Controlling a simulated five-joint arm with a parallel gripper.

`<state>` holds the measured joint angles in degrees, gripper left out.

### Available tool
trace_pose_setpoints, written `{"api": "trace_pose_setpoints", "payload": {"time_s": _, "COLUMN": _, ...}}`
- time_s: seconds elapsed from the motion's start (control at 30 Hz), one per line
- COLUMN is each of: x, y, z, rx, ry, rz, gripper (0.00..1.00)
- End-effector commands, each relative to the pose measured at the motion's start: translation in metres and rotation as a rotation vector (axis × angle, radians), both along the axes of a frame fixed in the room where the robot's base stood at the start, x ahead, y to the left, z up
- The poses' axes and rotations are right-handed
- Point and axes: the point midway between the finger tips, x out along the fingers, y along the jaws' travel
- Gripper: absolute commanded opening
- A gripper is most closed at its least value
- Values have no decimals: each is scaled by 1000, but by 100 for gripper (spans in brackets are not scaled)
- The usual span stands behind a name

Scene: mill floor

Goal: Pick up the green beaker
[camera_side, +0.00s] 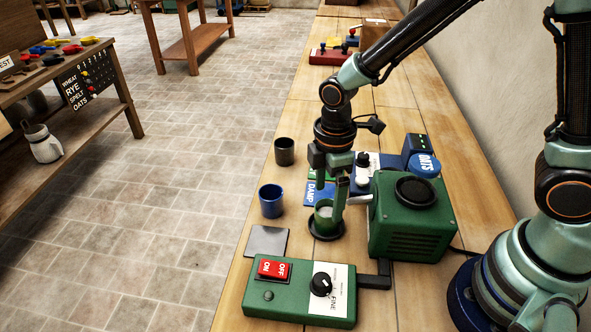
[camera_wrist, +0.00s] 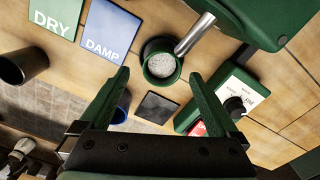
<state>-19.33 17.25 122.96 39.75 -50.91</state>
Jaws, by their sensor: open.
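The green beaker (camera_side: 322,215) stands upright on a round dark pad (camera_side: 326,235) beside the green mill. In the wrist view the beaker (camera_wrist: 160,83) shows from above, with pale meal or grain inside. The mill's metal spout (camera_wrist: 195,34) reaches over its rim. My gripper (camera_side: 330,195) is open and points down at the beaker, with one finger in front of it in the side view. In the wrist view my gripper (camera_wrist: 158,75) has its fingers apart, one on each side of the beaker. Whether they touch it I cannot tell.
The green mill (camera_side: 412,220) stands right of the beaker. A blue beaker (camera_side: 271,201) and a dark beaker (camera_side: 284,151) stand to the left. A grey plate (camera_side: 267,241) and the green switch box (camera_side: 300,290) lie in front. The DAMP card (camera_side: 319,194) lies behind.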

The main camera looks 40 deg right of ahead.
Motion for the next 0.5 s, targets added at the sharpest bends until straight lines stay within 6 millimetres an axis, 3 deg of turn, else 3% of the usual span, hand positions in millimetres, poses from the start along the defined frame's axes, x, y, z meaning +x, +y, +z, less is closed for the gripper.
{"api": "trace_pose_setpoints", "payload": {"time_s": 0.23, "x": -4, "y": 0, "z": -35, "rx": -1, "ry": 5, "rz": 0, "gripper": 97}}
{"api": "trace_pose_setpoints", "payload": {"time_s": 0.5, "x": -3, "y": 0, "z": -46, "rx": -1, "ry": 1, "rz": 0, "gripper": 97}}
